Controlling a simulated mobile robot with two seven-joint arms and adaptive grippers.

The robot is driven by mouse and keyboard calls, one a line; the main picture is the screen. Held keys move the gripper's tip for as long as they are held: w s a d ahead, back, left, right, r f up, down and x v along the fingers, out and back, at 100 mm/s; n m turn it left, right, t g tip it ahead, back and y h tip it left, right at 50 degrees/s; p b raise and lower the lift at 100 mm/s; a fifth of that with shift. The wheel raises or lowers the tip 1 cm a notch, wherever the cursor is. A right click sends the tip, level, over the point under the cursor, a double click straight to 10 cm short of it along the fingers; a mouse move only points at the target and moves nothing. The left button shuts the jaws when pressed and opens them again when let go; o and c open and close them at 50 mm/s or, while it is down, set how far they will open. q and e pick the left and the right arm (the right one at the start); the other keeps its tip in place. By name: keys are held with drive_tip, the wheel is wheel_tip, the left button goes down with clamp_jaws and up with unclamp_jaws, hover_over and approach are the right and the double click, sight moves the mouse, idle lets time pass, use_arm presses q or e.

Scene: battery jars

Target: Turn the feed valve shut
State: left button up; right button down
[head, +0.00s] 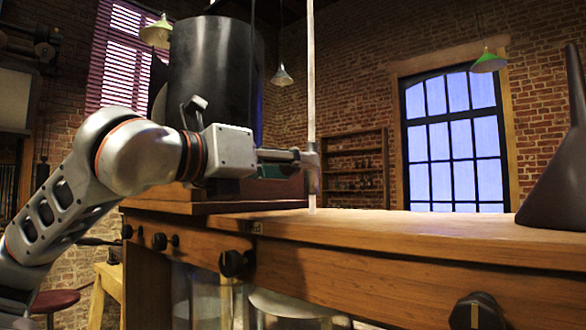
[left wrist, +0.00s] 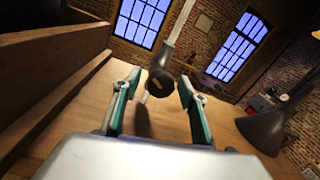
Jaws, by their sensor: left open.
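The feed valve appears to be a dark round knob (left wrist: 159,82) with a pale mark on its face, on a pale upright pipe (head: 311,90). My left gripper (head: 302,158) reaches in from the left at the pipe. In the left wrist view its two teal-padded fingers are open, one on either side of the knob. I cannot tell whether the fingers reach around the knob or stop just short of it, and no contact shows. In the head view the fingers mostly hide the knob. My right gripper is not in view.
The pipe rises above a wooden bench (head: 420,228) with dark knobs (head: 235,263) along its front. A large black cylinder (head: 210,75) stands behind my left arm. A dark cone-shaped object (head: 556,190) stands at the right. The bench top between pipe and cone is clear.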

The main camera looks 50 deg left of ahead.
use_arm(q)
drive_tip(key=shift+w, duration=0.35)
drive_tip(key=c, duration=1.1)
drive_tip(key=shift+m+b, duration=0.85)
drive_tip(key=shift+m, duration=1.95)
drive_tip(key=m, duration=0.5)
drive_tip(key=shift+g+y+b, duration=0.3)
drive_tip(key=shift+g+b, duration=0.05)
drive_tip(key=shift+g, duration=0.05)
drive_tip(key=shift+m, duration=0.4)
drive_tip(key=o, duration=1.1)
drive_tip(key=shift+s, duration=0.2)
